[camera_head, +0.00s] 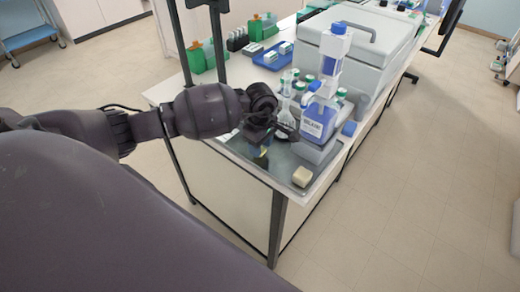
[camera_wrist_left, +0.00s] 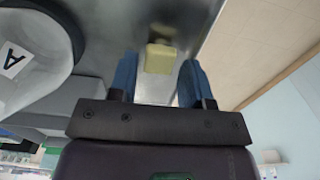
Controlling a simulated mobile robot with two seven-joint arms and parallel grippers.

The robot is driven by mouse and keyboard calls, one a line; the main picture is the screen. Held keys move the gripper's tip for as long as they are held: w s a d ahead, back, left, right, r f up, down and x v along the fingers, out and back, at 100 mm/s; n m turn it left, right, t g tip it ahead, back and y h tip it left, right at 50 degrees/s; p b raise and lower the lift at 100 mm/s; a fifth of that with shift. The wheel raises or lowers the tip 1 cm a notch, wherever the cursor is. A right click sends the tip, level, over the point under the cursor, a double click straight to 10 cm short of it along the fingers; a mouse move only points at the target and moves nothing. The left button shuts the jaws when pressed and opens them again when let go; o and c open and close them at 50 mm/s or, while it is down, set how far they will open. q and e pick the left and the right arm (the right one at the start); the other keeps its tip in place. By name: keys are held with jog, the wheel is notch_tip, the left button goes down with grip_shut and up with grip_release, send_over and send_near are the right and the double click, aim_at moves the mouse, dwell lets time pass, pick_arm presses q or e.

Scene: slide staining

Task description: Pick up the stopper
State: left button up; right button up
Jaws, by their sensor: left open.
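A small pale beige stopper (camera_head: 302,176) sits near the front corner of a shiny metal tray (camera_head: 238,148). In the left wrist view a yellowish-beige block that looks like this stopper (camera_wrist_left: 160,58) lies between the tips of the two blue fingers. My left gripper (camera_wrist_left: 159,66) is open, with a gap on both sides of the block. In the head view the left gripper (camera_head: 284,131) is dark and partly hidden by its own wrist, over the tray beside the bottles. My right gripper is not seen.
A blue-labelled bottle (camera_head: 318,118) stands right of the left gripper, with green-capped bottles behind. A white vessel marked A (camera_wrist_left: 28,58) is close on the left in the wrist view. A large grey machine (camera_head: 362,50) stands behind. The tray's front corner is mostly clear.

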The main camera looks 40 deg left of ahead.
pick_arm(q)
jog(key=shift+f, duration=1.05)
jog(key=c, duration=0.7)
jog(key=shift+r, duration=0.15)
